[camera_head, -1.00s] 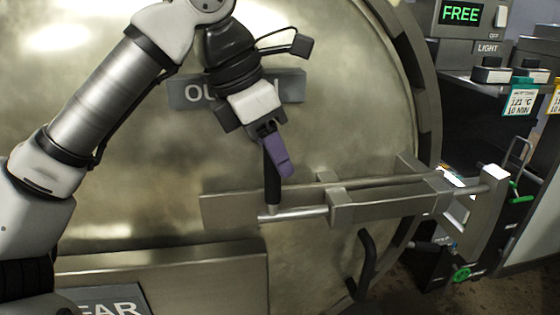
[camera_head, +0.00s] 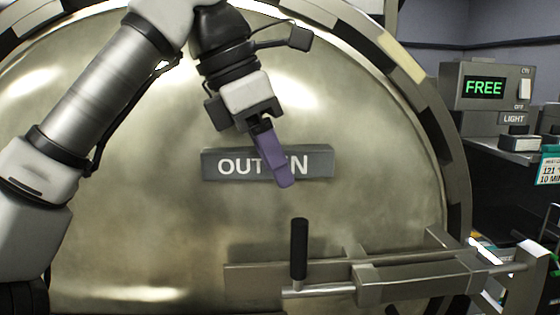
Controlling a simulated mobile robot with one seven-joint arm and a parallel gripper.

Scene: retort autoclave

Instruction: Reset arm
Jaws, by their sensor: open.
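My gripper (camera_head: 283,182), with purple fingers, hangs from the white and grey arm near the centre of the head view. It is open and holds nothing that I can see. Its fingers overlap the middle of the grey sign (camera_head: 225,166) on the big round metal door (camera_head: 130,215), hiding some of the letters. The black upright handle (camera_head: 299,248) of the door bolt (camera_head: 400,275) stands below and slightly right of the fingertips, with a visible gap between them.
At the right, a grey control box (camera_head: 492,86) shows a green "FREE" display with a white switch. A light panel (camera_head: 513,119) and a white-topped block (camera_head: 519,143) sit below it. The bolt bar reaches right past the door rim (camera_head: 457,205).

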